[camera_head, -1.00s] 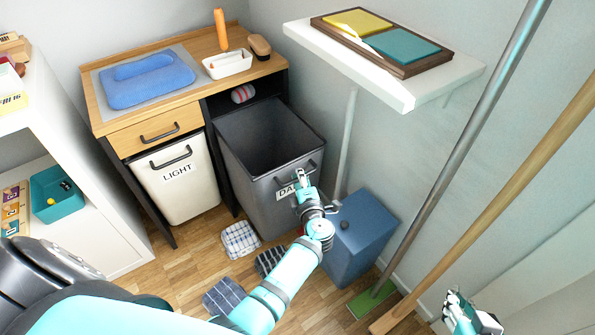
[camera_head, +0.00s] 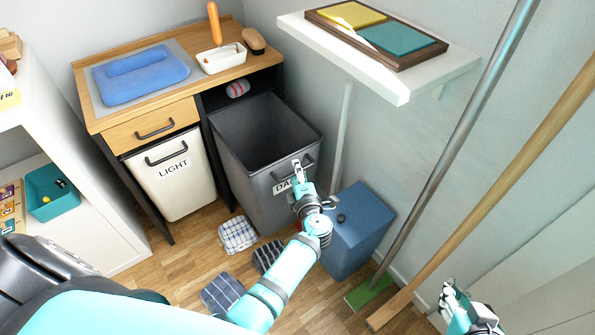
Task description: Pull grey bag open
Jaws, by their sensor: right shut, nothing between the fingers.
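The grey bag (camera_head: 250,165), a dark fabric hamper labelled "DA..." with the rest covered, stands pulled out of the cabinet, its open top showing. Its black handle (camera_head: 308,163) is on the front. My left gripper (camera_head: 297,168) is at the front by this handle and partly covers the label. The fingers are too small to tell whether they are closed on the handle. My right gripper (camera_head: 448,290) is at the lower right, shut and empty, well away from the bag.
The white "LIGHT" hamper (camera_head: 180,190) stands left of the grey bag. A blue box (camera_head: 355,235) stands close on the right, near the broom poles (camera_head: 455,140). Folded cloths (camera_head: 238,234) lie on the floor in front. A white shelf (camera_head: 400,85) juts out above.

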